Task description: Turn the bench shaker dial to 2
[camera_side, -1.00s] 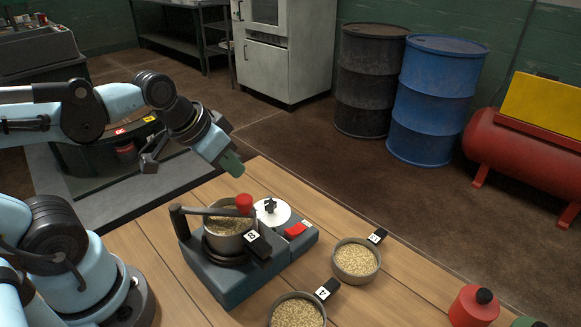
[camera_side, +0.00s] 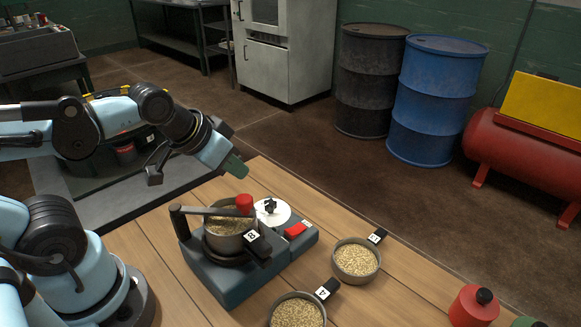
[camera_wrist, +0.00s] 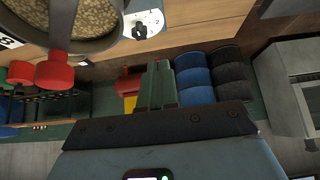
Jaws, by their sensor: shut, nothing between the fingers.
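The bench shaker (camera_side: 222,283) is a dark grey-blue unit on the wooden table. Its white round dial plate (camera_side: 272,213) carries a small dark knob (camera_side: 270,206) at the back right of the unit. The dial's setting is too small to read. A red switch (camera_side: 296,230) sits in front of the dial. A pan of grain (camera_side: 228,236) labelled 8 stands on the shaker under a bar with a red knob (camera_side: 244,203). My gripper (camera_side: 238,172) is shut and empty, above and behind the dial, apart from it. The white dial plate also shows in the wrist view (camera_wrist: 143,22).
Two pans of grain, one (camera_side: 356,262) at the right and one labelled 4 (camera_side: 297,313) in front, stand on the table (camera_side: 330,228). A red container (camera_side: 474,305) stands further right. Drums and a red tank are on the floor beyond.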

